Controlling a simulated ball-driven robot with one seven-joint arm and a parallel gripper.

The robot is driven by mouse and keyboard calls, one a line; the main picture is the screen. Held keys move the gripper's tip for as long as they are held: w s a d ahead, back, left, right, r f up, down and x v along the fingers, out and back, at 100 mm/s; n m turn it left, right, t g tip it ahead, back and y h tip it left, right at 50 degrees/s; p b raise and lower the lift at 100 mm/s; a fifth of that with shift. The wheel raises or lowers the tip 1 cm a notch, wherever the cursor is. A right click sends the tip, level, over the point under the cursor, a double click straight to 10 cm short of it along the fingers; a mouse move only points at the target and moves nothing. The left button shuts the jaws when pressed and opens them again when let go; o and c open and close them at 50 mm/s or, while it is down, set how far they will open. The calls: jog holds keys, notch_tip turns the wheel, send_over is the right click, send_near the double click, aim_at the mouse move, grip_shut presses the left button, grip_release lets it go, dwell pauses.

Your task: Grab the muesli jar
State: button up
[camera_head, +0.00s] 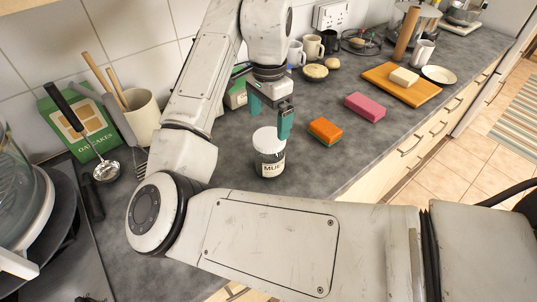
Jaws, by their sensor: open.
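The muesli jar (270,163) is a small glass jar with a white lid and a pale label that reads "MUE". It stands upright on the dark grey counter, a little left of the picture's middle. My gripper (270,118) points down with its teal fingers apart, one on the left and one on the right. The fingers appear just above and behind the jar's lid. The jar is not held, and I cannot tell the exact gap between the fingertips and the lid.
An orange and green sponge (325,131) and a pink sponge (365,106) lie right of the jar. A wooden board (415,92) and mugs (313,47) stand farther back. A green oatcakes box (80,130) and a utensil crock (141,112) stand left. The counter's front edge runs close right of the jar.

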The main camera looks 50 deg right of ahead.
aim_at(269, 136)
notch_tip(269, 136, down, 4)
jog(key=shift+f, duration=0.15)
jog(key=shift+s+a+f+p, duration=0.1)
jog(key=shift+f+p, duration=0.1)
jog(key=shift+f, duration=1.15)
jog(key=shift+s+f+p, duration=0.1)
jog(key=shift+f+p, duration=0.05)
jog(key=shift+f, duration=1.15)
jog(key=c, duration=1)
jog(key=shift+r, duration=0.1)
